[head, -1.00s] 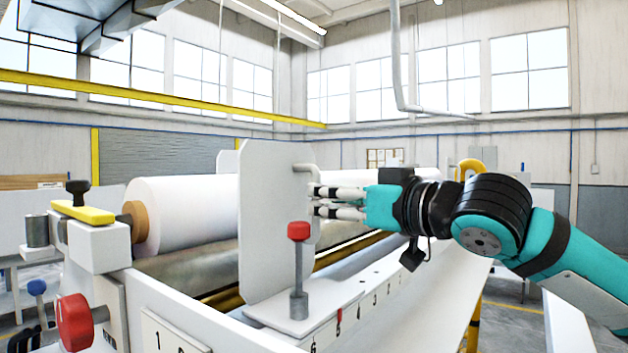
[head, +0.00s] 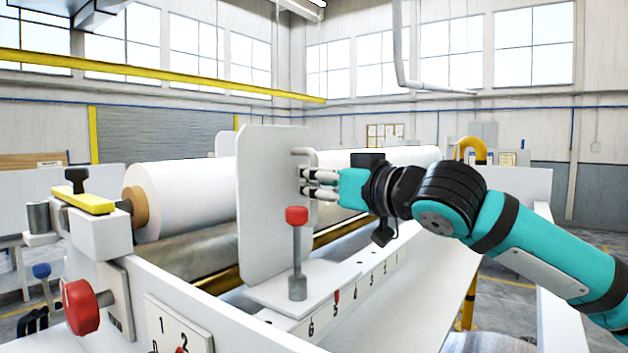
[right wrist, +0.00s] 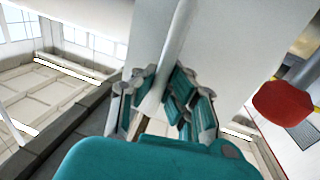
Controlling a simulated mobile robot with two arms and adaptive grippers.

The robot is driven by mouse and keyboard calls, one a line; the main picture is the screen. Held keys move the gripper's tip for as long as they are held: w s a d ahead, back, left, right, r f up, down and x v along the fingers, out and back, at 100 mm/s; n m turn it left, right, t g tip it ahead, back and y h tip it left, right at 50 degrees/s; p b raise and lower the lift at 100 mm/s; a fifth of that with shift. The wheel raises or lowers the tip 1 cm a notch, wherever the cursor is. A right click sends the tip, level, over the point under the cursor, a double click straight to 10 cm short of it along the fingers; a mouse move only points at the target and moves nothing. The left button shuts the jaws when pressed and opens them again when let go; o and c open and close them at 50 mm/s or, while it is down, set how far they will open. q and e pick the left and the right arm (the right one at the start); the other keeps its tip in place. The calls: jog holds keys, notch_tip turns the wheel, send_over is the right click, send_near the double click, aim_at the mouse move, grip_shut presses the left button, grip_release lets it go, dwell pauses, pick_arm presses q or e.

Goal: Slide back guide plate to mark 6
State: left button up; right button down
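The back guide plate (head: 265,205) is a tall white upright plate on a flat white base (head: 325,278). A red-topped lever (head: 297,215) stands upright on the base. A pale bent handle (head: 302,151) sticks out from the plate's right side. My right gripper (head: 308,183) has its fingers around this handle. In the right wrist view the handle bar (right wrist: 178,45) runs between the teal finger pads, which look closed on it. The numbered rail (head: 371,281) shows mark 6 (head: 310,331) at its near end. A small red pointer (head: 336,297) stands beside mark 5. My left gripper is not in view.
A large white roll (head: 195,195) lies behind the plate. A red knob (head: 80,307) and a yellow-topped bracket (head: 82,203) stand at the left. The white ledge (head: 400,310) right of the rail is clear.

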aim_at(270, 183)
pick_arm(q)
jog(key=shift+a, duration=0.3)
pick_arm(e)
jog(key=shift+w+a, duration=0.1)
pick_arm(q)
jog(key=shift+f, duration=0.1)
pick_arm(e)
jog(key=shift+f, duration=0.1)
jog(key=s+a+b, duration=0.2)
jog(key=s, duration=0.1)
jog(key=s+a+b, duration=0.1)
jog(key=s+a, duration=0.1)
jog(key=shift+s+f+b, duration=0.1)
jog(key=shift+s+b, duration=0.05)
jog(key=shift+b, duration=0.15)
jog(key=shift+w+d, duration=0.15)
jog(key=shift+w, duration=0.05)
jog(key=c, duration=1.3)
grip_release()
jog(key=shift+s+r, duration=0.2)
jog(key=shift+s, duration=0.25)
jog(key=shift+c, duration=0.2)
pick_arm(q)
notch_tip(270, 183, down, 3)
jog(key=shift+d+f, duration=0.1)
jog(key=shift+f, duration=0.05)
pick_arm(e)
jog(key=shift+w+d, duration=0.1)
jog(key=shift+w, duration=0.05)
jog(key=v, duration=1.2)
